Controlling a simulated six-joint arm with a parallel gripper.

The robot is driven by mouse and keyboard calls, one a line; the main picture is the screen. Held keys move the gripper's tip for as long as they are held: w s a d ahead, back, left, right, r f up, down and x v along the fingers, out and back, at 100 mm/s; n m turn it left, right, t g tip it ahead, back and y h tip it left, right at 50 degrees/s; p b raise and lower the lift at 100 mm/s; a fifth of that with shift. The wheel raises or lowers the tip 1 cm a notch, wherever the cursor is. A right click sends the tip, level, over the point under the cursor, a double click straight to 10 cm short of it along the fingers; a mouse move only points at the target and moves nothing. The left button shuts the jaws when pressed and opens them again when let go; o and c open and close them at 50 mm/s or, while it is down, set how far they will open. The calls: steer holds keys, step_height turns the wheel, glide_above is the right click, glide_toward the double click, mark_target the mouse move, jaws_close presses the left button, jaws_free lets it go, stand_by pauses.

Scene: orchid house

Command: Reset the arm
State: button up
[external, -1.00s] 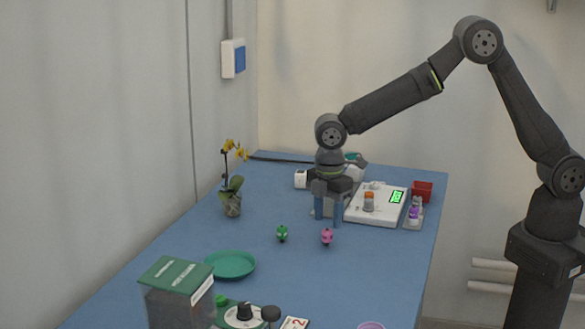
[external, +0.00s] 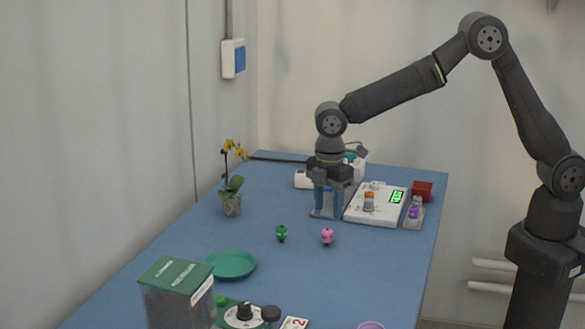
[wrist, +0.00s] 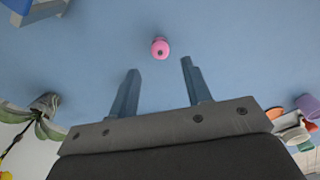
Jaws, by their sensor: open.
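My gripper (external: 328,200) hangs above the far part of the blue table (external: 265,210), pointing down. Its two blue fingers are apart, with nothing between them. In the wrist view the gripper (wrist: 158,82) shows open fingers over bare blue surface. A small pink figure (wrist: 160,48) lies ahead of the fingertips there, apart from them. In the external view the pink figure (external: 327,236) stands nearer the camera than the gripper, beside a green one (external: 281,233).
A white scale (external: 380,215) holding an orange-topped vial (external: 369,201) stands close right of the gripper. A red box (external: 422,191) is behind it. A potted orchid (external: 232,204) stands left. A green plate (external: 231,265) and a green-lidded box (external: 178,290) are nearer the camera.

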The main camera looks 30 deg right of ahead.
mark_target(327, 230)
step_height(327, 230, up, 6)
step_height(327, 230, down, 12)
steer(key=shift+f, duration=0.15)
step_height(327, 230, up, 4)
steer(key=shift+f, duration=0.1)
steer(key=w+d+r, duration=0.8)
steer(key=w+d, duration=0.3)
steer(key=d, duration=0.1)
steer(key=w+d+r, duration=0.8)
steer(key=w+d, duration=0.3)
steer(key=d, duration=0.2)
steer(key=s+a+f, duration=0.1)
steer(key=a+f, duration=0.4)
steer(key=a, duration=0.4)
steer(key=shift+s+f, duration=0.25)
steer(key=shift+f, duration=0.15)
steer(key=shift+o, duration=0.2)
steer(key=shift+a, duration=0.1)
